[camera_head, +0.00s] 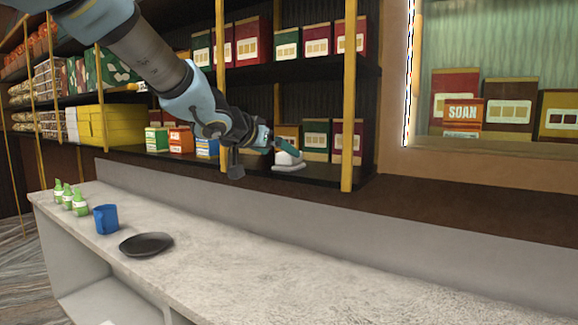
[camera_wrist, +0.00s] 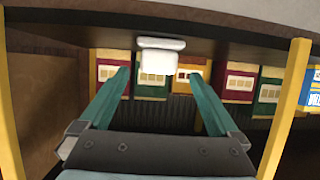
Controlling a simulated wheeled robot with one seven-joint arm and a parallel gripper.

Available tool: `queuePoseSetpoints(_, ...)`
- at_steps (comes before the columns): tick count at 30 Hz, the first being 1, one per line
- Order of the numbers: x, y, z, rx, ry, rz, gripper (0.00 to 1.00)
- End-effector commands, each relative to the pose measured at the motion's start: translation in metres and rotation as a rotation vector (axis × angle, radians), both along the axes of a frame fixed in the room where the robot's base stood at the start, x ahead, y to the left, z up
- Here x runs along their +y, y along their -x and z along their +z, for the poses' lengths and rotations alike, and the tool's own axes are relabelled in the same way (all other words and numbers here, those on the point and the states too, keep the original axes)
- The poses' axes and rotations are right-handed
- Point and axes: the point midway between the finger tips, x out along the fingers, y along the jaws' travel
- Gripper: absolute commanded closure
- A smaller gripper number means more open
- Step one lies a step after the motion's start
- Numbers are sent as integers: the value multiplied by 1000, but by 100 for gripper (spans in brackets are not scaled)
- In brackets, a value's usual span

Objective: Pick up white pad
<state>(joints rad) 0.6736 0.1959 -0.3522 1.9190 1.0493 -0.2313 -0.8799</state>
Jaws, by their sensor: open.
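The white pad (camera_head: 287,160) lies on the lower shelf board, near its right end, in front of a row of boxes. In the wrist view, which is upside down, the white pad (camera_wrist: 160,60) hangs from the board at the top, between the lines of my two fingers. My gripper (camera_head: 277,144) reaches in over the shelf with teal fingers, close to the pad. In the wrist view my gripper (camera_wrist: 157,74) is open, with nothing held. I cannot tell whether a finger touches the pad. In the head view the fingers partly cover the pad's upper side.
Boxes (camera_head: 316,139) stand close behind the pad. A yellow post (camera_head: 348,110) rises at the shelf front, right of the gripper. An upper shelf is above. The counter (camera_head: 290,245) below holds a blue cup (camera_head: 106,219), a dark plate (camera_head: 146,244) and green bottles (camera_head: 68,199); its right part is clear.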

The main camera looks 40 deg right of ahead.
Motion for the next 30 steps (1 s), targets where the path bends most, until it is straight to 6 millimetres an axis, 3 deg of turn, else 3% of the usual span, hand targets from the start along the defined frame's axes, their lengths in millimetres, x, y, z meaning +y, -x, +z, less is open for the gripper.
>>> queuePoseSetpoints(8, -21, -6, -9, 1, -1, 1, 3)
queuePoseSetpoints(16, -55, -15, -21, 0, -2, 2, 3)
queuePoseSetpoints(25, -59, -17, -22, 0, -2, 4, 3)
queuePoseSetpoints(30, -59, -17, -22, 0, -2, 3, 20)
